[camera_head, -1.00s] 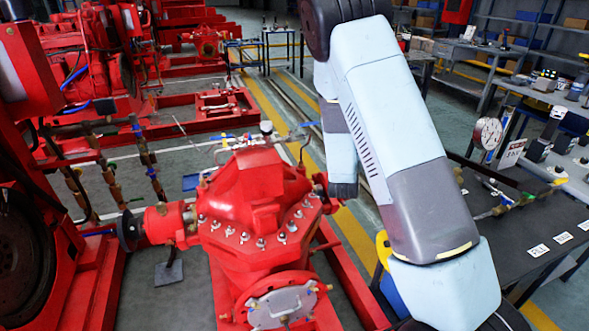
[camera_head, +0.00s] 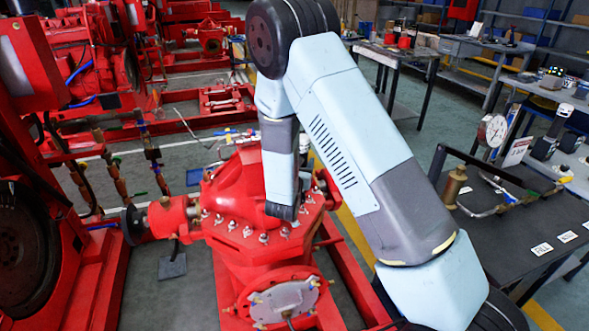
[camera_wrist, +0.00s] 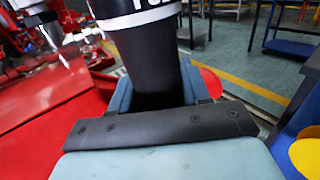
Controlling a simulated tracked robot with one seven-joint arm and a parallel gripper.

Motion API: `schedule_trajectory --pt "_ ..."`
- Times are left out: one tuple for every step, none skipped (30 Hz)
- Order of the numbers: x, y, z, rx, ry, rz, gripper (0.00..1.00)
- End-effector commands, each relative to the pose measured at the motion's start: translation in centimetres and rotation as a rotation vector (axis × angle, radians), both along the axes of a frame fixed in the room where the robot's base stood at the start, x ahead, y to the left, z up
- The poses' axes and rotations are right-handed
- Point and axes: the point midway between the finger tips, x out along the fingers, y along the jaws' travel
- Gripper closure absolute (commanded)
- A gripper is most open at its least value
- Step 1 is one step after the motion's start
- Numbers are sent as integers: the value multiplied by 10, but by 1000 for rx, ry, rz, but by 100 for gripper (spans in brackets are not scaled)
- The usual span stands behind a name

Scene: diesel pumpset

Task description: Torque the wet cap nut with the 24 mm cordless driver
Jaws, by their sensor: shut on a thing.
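The red pump casing (camera_head: 240,190) stands in the middle of the head view, with a row of studs and nuts (camera_head: 248,232) along its flange. I cannot tell which nut is the wet one. My arm reaches over the casing's right side, its lower part hanging down close to the flange. My gripper is hidden in the head view. In the wrist view my gripper (camera_wrist: 158,92) is shut on the black body of the driver (camera_wrist: 145,50), which has a white band and partly cut-off lettering. The driver's socket end is out of sight.
A dark bench (camera_head: 520,225) with a brass fitting (camera_head: 455,187), a gauge (camera_head: 492,130) and white labels stands at the right. Red engine parts (camera_head: 30,230) crowd the left. A red disc (camera_wrist: 210,84) and a blue-and-yellow thing (camera_wrist: 303,150) show in the wrist view.

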Motion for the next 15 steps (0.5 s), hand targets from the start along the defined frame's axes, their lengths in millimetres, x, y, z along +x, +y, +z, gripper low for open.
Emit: schedule_trajectory --pt "-5 11 -3 -1 1 0 100" --pt "-7 15 -4 0 2 -2 100" --pt "-10 19 -5 -1 3 -5 100" --pt "-11 21 -6 -2 5 -6 100" --pt "-12 23 -7 -1 6 -7 100" --pt "-14 25 -7 -2 7 -8 100" --pt "-14 26 -7 -2 7 -8 100" --pt "-14 26 -8 -3 7 -9 100" --pt "-15 27 -8 -3 7 -9 100" --pt "-15 27 -8 -3 7 -9 100" --pt "-15 26 -8 -3 7 -9 100" --pt "-15 26 -8 -3 7 -9 100" --pt "-15 26 -8 -3 7 -9 100" --pt "-15 26 -8 -3 7 -9 100" --pt "-15 26 -8 -3 7 -9 100"
